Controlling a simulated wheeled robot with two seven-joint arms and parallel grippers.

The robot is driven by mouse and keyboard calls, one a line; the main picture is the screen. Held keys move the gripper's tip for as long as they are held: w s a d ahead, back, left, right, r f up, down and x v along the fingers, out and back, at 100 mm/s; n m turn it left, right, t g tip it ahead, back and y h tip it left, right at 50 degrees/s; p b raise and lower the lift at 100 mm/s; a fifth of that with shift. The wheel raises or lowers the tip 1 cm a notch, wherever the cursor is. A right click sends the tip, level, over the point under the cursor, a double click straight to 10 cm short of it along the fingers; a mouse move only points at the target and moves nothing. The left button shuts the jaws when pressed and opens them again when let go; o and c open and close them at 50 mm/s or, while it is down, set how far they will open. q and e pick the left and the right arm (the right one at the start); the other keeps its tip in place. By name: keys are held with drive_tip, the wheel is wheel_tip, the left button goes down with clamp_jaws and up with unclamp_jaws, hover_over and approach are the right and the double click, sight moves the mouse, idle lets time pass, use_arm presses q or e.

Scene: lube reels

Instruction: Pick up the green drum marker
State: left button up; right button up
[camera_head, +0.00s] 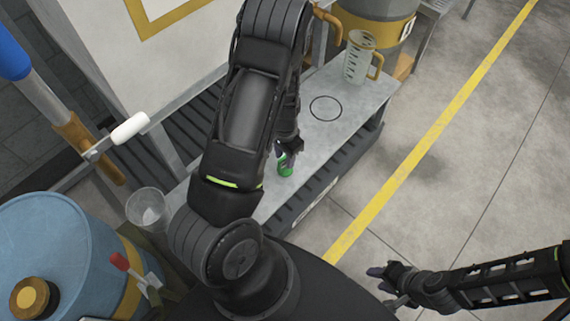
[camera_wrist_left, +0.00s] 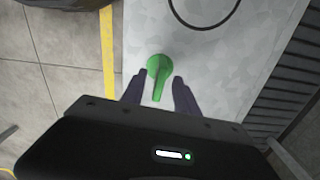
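The green drum marker (camera_head: 286,166) is at the near end of the grey bench top (camera_head: 312,138). In the left wrist view my left gripper's fingers (camera_wrist_left: 159,80) are apart, one on each side of the marker, with gaps visible. My right gripper (camera_head: 393,287) is low at the right, away from the bench, with nothing clearly held.
A clear jug with an orange handle (camera_head: 357,58) stands at the bench's far end. A black circle (camera_head: 325,108) is marked on the bench top. A blue drum (camera_head: 50,245) and a clear cup (camera_head: 147,208) are at the left. The floor right of the bench is clear.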

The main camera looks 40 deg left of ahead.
sight(285, 169)
use_arm(q)
wheel_tip(285, 169, down, 3)
drive_tip(key=shift+f, duration=0.15)
drive_tip(key=shift+c, duration=0.6)
clamp_jaws()
idle(0.3)
